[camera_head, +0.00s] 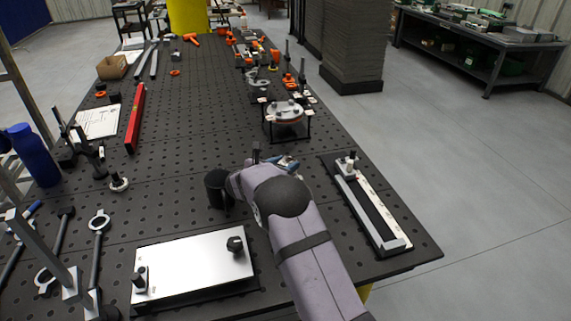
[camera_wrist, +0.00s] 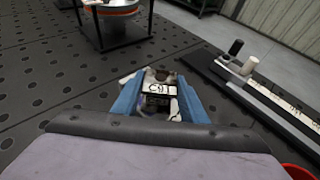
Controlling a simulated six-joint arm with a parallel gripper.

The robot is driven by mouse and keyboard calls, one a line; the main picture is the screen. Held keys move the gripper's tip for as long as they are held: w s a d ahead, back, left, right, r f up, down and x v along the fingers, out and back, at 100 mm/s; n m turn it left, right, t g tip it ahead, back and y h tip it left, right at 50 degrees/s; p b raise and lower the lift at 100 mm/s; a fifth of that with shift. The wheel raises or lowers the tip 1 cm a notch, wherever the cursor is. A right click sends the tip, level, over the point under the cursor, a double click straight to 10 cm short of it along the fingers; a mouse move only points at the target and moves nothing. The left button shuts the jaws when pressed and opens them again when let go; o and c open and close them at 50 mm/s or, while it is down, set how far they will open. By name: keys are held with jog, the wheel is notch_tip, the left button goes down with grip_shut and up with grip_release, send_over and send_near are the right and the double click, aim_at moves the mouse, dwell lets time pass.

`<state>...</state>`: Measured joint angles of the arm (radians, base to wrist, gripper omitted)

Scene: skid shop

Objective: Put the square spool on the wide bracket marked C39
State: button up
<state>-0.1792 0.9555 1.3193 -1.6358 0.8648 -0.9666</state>
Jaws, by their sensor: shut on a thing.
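My gripper (camera_wrist: 158,98) has blue fingers and is shut on a small pale and dark piece (camera_wrist: 160,77) in the wrist view. A white label on or just by this piece looks like "C91". The piece's full shape is hidden between the fingers, so I cannot tell if it is the square spool. In the head view my gripper (camera_head: 287,163) is mostly hidden by my arm, over the table's right half. I cannot read a C39 mark in either view, and I cannot pick out the wide bracket.
A black stand with a round orange-edged top (camera_head: 286,112) is beyond my gripper. A long black and white rail fixture (camera_head: 372,208) with short posts lies to the right. A white plate (camera_head: 190,267) is nearer, at left. The perforated tabletop (camera_head: 190,180) has free room left of centre.

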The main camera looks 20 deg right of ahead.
jog(key=shift+f, duration=0.15)
jog(key=o, duration=1.2)
jog(key=shift+r, duration=0.2)
jog(key=shift+a, duration=0.1)
jog(key=b+v, duration=0.2)
jog(key=v, duration=1)
jog(key=shift+b, duration=0.3)
